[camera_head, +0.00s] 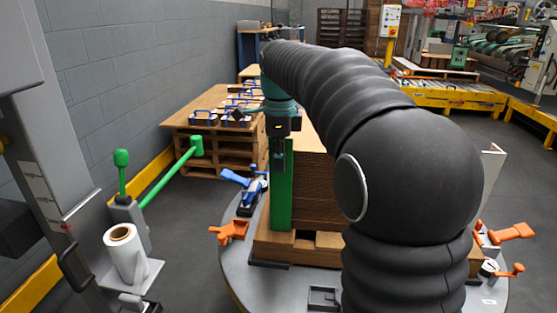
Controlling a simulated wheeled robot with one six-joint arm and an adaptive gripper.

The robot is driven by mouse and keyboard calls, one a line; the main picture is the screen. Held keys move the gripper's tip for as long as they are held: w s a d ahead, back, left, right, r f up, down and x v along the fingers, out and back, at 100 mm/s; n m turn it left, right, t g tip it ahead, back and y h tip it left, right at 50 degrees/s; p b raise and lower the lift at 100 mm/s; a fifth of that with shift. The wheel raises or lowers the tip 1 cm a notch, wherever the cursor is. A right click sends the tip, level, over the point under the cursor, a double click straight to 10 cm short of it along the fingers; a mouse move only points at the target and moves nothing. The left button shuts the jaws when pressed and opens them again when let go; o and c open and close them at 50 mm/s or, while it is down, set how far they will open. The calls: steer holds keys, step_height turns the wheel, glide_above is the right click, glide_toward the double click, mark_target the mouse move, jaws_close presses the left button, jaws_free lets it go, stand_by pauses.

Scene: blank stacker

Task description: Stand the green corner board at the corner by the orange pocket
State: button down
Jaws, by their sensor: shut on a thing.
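The green corner board (284,205) stands upright at the near left corner of the cardboard stack (318,190). My gripper (278,158) is shut on its upper part from above. The board's lower end is close to the top of the wooden pallet (300,247); I cannot tell whether it touches. An orange pocket (229,231) sits low on the round grey plate (246,275), just left of the board. Other orange parts (512,232) show at the right edge of the plate. My arm hides much of the stack and its right side.
A blue fitting (240,180) is left of the stack. A wrapper column with a white film roll (122,243) and a green-ended bar (172,172) stand at the left. Behind is a pallet table (180,122) with blue-handled items. Grey floor is open at the right.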

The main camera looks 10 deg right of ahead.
steer(key=shift+d+f, duration=0.1)
steer(key=shift+f, duration=0.05)
steer(key=c, duration=1.2)
jaws_free()
